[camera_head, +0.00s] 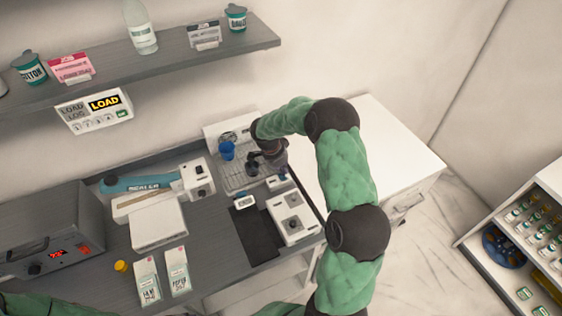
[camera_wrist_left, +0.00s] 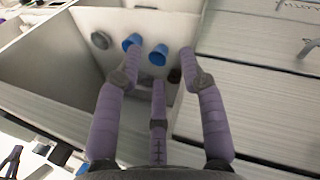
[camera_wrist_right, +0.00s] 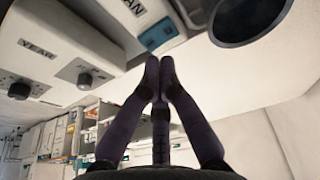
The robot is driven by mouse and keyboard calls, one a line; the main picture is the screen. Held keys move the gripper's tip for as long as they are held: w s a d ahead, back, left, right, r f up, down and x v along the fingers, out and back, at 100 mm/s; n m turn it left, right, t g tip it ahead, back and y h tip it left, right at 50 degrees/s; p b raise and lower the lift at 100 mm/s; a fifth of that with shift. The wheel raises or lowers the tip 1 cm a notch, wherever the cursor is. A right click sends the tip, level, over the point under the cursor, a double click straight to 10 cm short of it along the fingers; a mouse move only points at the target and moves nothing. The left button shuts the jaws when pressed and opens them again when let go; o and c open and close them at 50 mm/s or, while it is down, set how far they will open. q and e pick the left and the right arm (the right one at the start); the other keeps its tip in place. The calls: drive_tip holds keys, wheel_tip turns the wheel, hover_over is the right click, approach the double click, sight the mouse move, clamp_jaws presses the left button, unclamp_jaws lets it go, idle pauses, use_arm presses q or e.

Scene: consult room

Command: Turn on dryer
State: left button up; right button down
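No label that I can read names a dryer. A grey box (camera_head: 50,235) with a red display and a dark knob stands at the left of the counter. A white device with black knobs (camera_wrist_right: 50,65) is close by in the right wrist view. My right gripper (camera_head: 256,162) is over the grey rack at the back right of the counter, far from the grey box. Its fingertips (camera_wrist_right: 160,62) are together with nothing seen between them. My left fingers (camera_wrist_left: 160,55) are spread and empty. The left gripper is outside the head view.
A grey rack (camera_head: 235,180) holds a blue cup (camera_head: 227,150). A blue-armed device (camera_head: 140,184), white cartons (camera_head: 148,280) and a yellow cap (camera_head: 121,266) stand on the counter. A shelf (camera_head: 150,65) and a LOAD panel (camera_head: 95,110) are above. Blue cups (camera_wrist_left: 157,57) show beyond my left fingers.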

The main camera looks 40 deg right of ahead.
drive_tip(key=shift+s+f, duration=0.1)
drive_tip(key=shift+f, duration=0.7)
drive_tip(key=f+b, duration=0.1)
drive_tip(key=b, duration=0.2)
drive_tip(key=shift+s+a+f, duration=0.1)
drive_tip(key=shift+s+f, duration=0.05)
drive_tip(key=shift+r, duration=0.3)
drive_tip(key=shift+w, duration=0.2)
drive_tip(key=shift+w+d+r, duration=0.1)
drive_tip(key=shift+w+d, duration=0.1)
drive_tip(key=shift+w, duration=0.35)
drive_tip(key=shift+r, duration=0.15)
